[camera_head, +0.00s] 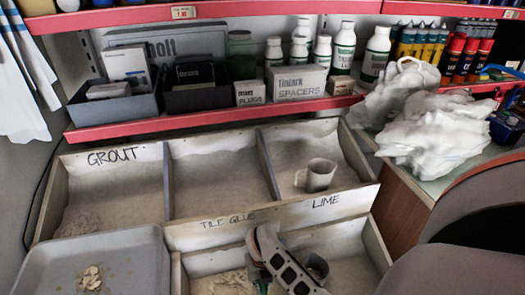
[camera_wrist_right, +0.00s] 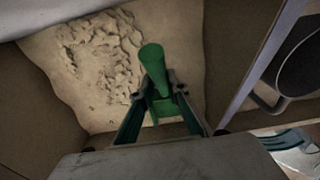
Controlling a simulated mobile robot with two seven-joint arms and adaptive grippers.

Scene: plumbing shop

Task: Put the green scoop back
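The green scoop (camera_wrist_right: 152,62) is between the two fingers of my right gripper (camera_wrist_right: 157,92) in the right wrist view, and the fingers close on its sides. Its handle end points away from the palm. Beneath it is a bin (camera_wrist_right: 85,20) with a heap of crumbly beige powder (camera_wrist_right: 100,55). In the head view my right gripper (camera_head: 262,280) is over the front middle bin (camera_head: 205,262), and only a bit of green shows under it. Whether the scoop touches the powder is unclear. My left gripper is out of view.
Back bins are labelled GROUT (camera_head: 112,156), TILE GLUE (camera_head: 229,221) and LIME (camera_head: 326,201). A beige mug (camera_head: 318,176) stands in the lime bin; another cup (camera_head: 318,266) is in the front right bin. A grey tray (camera_head: 140,250) with chips is at left; a red shelf (camera_head: 200,119) overhangs behind.

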